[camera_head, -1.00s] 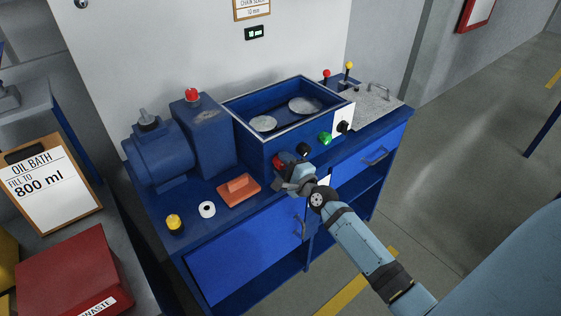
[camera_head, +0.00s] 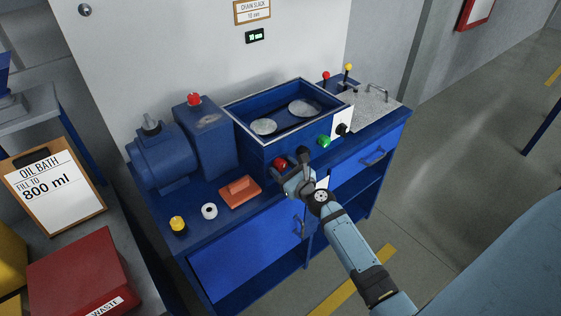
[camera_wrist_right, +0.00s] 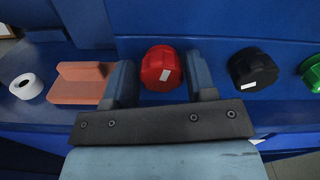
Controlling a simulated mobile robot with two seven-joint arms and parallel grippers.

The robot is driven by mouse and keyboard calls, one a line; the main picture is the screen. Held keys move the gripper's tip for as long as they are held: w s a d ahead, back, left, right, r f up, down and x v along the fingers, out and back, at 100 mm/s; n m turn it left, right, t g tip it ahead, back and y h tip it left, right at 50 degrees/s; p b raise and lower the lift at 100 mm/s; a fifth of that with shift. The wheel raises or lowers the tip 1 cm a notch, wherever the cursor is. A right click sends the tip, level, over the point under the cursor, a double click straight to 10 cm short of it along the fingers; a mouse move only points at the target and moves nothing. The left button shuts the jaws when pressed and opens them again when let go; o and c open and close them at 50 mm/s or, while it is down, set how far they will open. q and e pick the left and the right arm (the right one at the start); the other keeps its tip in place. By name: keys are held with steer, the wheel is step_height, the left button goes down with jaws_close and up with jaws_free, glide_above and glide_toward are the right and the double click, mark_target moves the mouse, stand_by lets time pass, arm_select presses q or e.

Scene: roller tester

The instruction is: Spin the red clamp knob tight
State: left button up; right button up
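The red clamp knob (camera_head: 280,164) is on the front of the blue tester, at the lower left of its open bath. In the right wrist view the red knob (camera_wrist_right: 160,68), with a white mark on its face, sits between the two blue fingers of my right gripper (camera_wrist_right: 158,72). A narrow gap shows on the knob's right side; on the left, finger and knob are too close to tell whether they touch. In the head view my right gripper (camera_head: 289,174) is just in front of the knob. My left gripper is out of view.
A black knob (camera_wrist_right: 253,68) and a green knob (camera_wrist_right: 312,72) are right of the red one. An orange block (camera_head: 240,192), a white roll (camera_head: 209,211) and a yellow-topped item (camera_head: 178,224) stand to the left on the bench ledge.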

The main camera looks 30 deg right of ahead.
mark_target(284, 168)
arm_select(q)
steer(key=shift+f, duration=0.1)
arm_select(e)
steer(key=o, duration=0.5)
steer(key=shift+d, duration=0.1)
steer(key=shift+o, duration=0.2)
steer(key=shift+s+d, duration=0.15)
steer(key=shift+s, duration=1.35)
steer(key=shift+s+d, duration=0.1)
steer(key=shift+s, duration=1.4)
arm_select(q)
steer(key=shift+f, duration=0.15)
